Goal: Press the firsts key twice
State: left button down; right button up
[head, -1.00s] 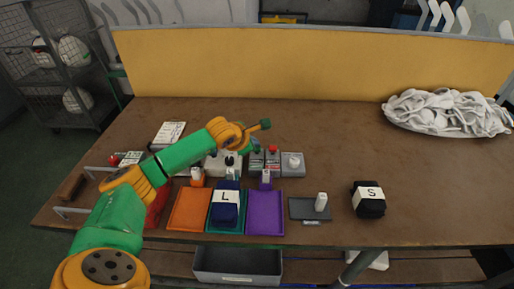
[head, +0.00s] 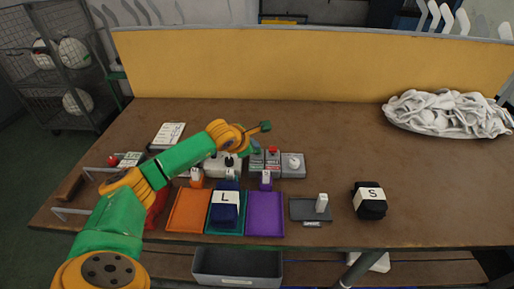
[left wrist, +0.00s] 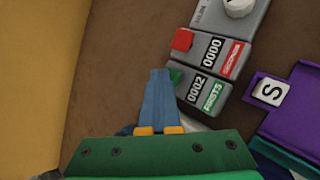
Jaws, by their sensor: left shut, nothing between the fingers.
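The firsts counter (left wrist: 205,90) is a grey box with a green label and a display that reads 0002. Its green key (left wrist: 175,76) shows partly from behind my fingertips in the left wrist view. My left gripper (left wrist: 160,75) is shut and empty, with its blue fingertips right beside or over that key. I cannot tell whether they touch it. In the head view my left gripper (head: 254,147) is small, at the back edge of the counters. The firsts counter also shows there (head: 257,164). My right gripper is not in view.
The neighbouring counter (left wrist: 222,55) has a red key (left wrist: 182,39), a red label and reads 0000. A grey box with a white knob (head: 293,163) stands beside it. Orange, teal and purple trays (head: 265,222) lie in front.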

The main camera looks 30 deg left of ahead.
pick_arm(q)
jog(key=shift+r+p, duration=0.6)
jog(key=shift+r, duration=0.4)
notch_tip(320, 180, up, 5)
jog(key=p, duration=0.3)
dwell(0.4)
